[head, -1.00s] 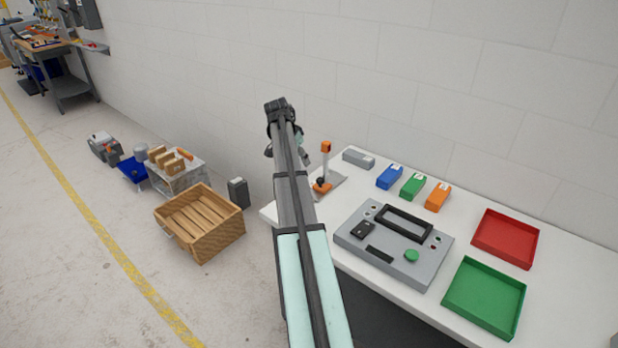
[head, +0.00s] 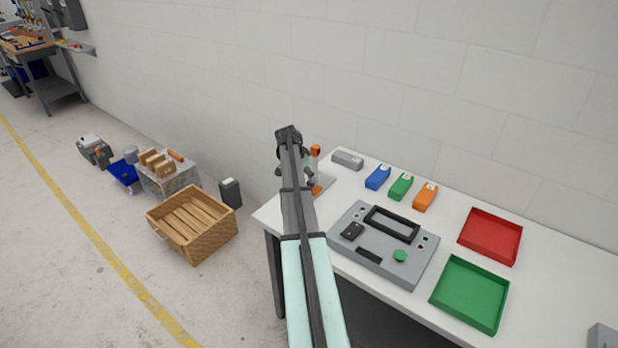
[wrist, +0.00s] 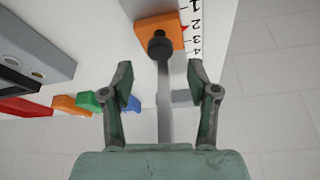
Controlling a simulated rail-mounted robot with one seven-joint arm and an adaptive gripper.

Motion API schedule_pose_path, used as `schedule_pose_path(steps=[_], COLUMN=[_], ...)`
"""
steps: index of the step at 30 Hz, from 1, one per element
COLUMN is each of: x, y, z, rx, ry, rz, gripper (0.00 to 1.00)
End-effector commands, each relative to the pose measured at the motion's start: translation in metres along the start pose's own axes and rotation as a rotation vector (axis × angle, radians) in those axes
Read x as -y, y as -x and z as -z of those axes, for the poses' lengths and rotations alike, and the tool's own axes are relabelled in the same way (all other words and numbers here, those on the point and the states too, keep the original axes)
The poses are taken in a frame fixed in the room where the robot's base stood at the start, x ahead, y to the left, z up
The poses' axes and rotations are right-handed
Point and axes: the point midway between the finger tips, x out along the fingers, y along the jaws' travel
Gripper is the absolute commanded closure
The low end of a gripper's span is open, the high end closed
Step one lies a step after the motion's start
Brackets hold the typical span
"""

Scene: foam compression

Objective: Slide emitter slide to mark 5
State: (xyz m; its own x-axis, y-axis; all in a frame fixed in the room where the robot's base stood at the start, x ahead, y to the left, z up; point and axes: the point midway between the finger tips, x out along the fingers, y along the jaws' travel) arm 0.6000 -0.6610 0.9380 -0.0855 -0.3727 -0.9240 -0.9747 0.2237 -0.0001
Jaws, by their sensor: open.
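The emitter slide is an orange block with a black round knob (wrist: 160,44) in the wrist view. A printed scale (wrist: 196,30) runs beside it, with 1 to 4 legible; the knob sits about level with 3. Mark 5 is not visible. My gripper (wrist: 160,78) is open, its two fingers apart, with the knob just beyond and between the fingertips. Nothing is held. In the head view my arm partly covers the slide's fixture; the orange top of its post (head: 315,150) and some orange low beside the arm (head: 317,189) show.
A grey control panel (head: 352,258) stands right of my arm. Blue (head: 377,177), green (head: 400,186) and orange (head: 425,197) blocks and a grey block (head: 347,160) line the table's back. Red (head: 490,238) and green (head: 470,295) trays lie to the right.

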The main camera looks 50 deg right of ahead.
Motion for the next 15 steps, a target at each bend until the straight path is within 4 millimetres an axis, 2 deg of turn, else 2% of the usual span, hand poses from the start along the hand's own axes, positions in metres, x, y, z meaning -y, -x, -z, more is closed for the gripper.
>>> schedule_pose_path(steps=[7, 15], x=[0.001, 0.0], y=[-0.031, -0.041], z=[0.001, 0.0], rx=[0.0, -0.001], ry=[0.001, 0.001], rz=[-0.001, 0.001], gripper=[0.41, 0.41])
